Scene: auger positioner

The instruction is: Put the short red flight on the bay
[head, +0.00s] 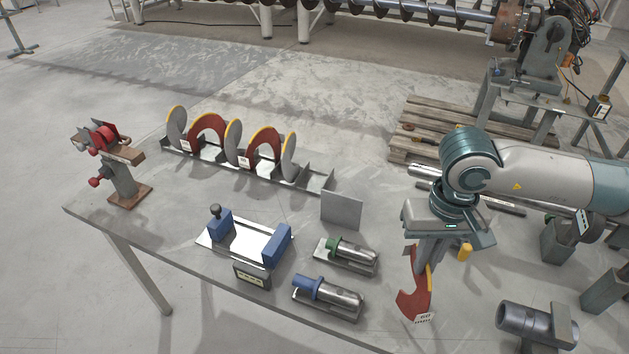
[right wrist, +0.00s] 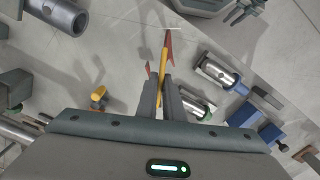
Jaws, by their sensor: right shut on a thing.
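My right gripper (head: 428,262) is shut on a red flight (head: 412,298) with a yellow edge and a small white tag, held at the right part of the table. In the right wrist view the flight (right wrist: 169,50) stands nearly edge-on between the two fingers (right wrist: 163,88). A fixture with blue end blocks (head: 277,245) and a bare pale plate (head: 246,241) sits left of the gripper, with a small label stand in front. I cannot tell whether this fixture or the rack is the bay. My left gripper is out of view.
A long rack (head: 318,181) at the back holds grey and red flights; its right end is empty. A grey upright plate (head: 341,210), a green-collared tool (head: 347,254) and a blue-collared tool (head: 327,296) stand between fixture and gripper. A red clamp stand (head: 121,180) is far left.

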